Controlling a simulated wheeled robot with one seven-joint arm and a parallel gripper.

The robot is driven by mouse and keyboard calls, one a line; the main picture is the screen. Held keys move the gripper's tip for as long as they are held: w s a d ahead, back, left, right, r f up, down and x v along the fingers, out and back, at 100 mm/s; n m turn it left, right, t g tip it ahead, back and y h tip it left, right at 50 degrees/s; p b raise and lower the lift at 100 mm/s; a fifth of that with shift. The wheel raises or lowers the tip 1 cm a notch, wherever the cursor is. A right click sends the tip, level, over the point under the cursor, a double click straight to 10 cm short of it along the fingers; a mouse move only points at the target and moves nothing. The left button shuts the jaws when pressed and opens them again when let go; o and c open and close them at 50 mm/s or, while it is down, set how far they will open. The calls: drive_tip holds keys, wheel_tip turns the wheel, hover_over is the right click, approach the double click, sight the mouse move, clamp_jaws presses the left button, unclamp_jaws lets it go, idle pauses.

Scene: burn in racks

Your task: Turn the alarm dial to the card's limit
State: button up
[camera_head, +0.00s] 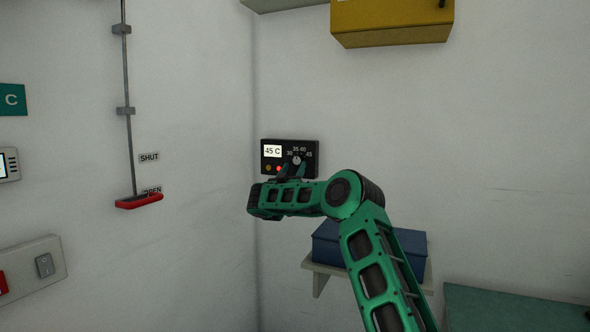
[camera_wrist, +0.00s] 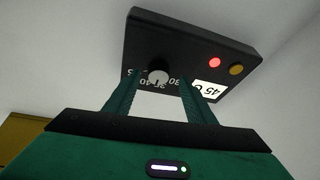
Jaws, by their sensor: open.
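The alarm box (camera_head: 309,166) is a black panel on the wall near the corner; it also shows upside down in the wrist view (camera_wrist: 185,40). Its white card (camera_head: 273,151) reads "45 C". The dial (camera_head: 296,160) is a small round light knob with marks 30, 35, 40 and 45 around it. In the wrist view the dial (camera_wrist: 158,76) lies between the fingers of my gripper (camera_wrist: 158,88), which stand apart on either side of it. I cannot tell which mark the dial points to. My gripper (camera_head: 290,171) is just below the dial in the head view.
A red lamp (camera_wrist: 215,62) and an amber lamp (camera_wrist: 236,69) sit on the box. A red-handled lever (camera_head: 139,201) with SHUT and OPEN labels is on the left wall. A blue box (camera_head: 412,243) rests on a shelf under my arm. A yellow box (camera_head: 392,22) hangs above.

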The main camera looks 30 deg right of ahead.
sight(298, 160)
drive_tip(key=shift+x, duration=1.45)
